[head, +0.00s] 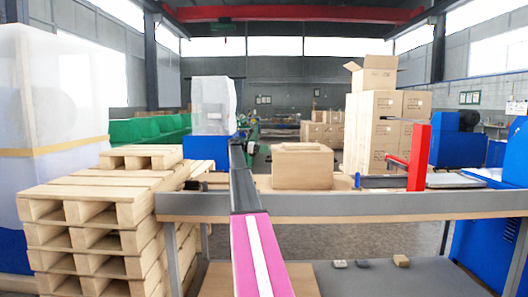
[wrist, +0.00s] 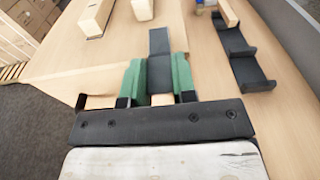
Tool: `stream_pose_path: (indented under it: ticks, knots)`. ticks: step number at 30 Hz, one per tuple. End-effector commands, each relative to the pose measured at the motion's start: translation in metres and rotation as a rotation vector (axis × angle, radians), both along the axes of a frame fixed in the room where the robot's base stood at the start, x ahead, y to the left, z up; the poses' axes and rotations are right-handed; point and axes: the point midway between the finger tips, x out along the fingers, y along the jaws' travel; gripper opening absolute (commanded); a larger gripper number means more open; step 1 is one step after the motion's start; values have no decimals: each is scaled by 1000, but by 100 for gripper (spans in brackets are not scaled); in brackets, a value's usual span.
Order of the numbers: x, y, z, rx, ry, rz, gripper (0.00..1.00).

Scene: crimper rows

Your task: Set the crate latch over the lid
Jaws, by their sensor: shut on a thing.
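In the wrist view my gripper (wrist: 159,84) has green finger pads, shut on a dark grey bar (wrist: 160,43). The bar sticks out past the fingertips over the light wood bench top; I cannot tell for sure that it is the crate latch. In the head view a brown box (head: 302,169) with a raised top sits on the bench, right of my outstretched arm. I cannot tell whether it is the crate with its lid. My fingers and the held bar do not show clearly in the head view.
A dark bracket-like tray (wrist: 243,60) lies right of the bar, and a pale wooden block (wrist: 95,18) lies far left. A red post (head: 419,157) stands on the bench (head: 400,204) at right. Pallets (head: 95,205) are stacked at left. Small blocks (head: 401,260) lie on a lower shelf.

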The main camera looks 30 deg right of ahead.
Motion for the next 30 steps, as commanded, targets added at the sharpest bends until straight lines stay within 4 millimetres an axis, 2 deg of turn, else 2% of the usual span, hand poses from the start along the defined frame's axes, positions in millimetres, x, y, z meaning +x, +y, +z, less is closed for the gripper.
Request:
stream_pose_path:
  ticks: [6, 16, 17, 19, 30]
  knots:
    - [-3, -5, 4, 100, -61, -1, 2]
    - [-3, -5, 4, 113, -70, 0, 2]
    - [-3, -5, 4, 113, -70, 0, 29]
    - [-3, -5, 4, 113, -69, 0, 51]
    - [-2, -3, 5, 113, -68, 0, 51]
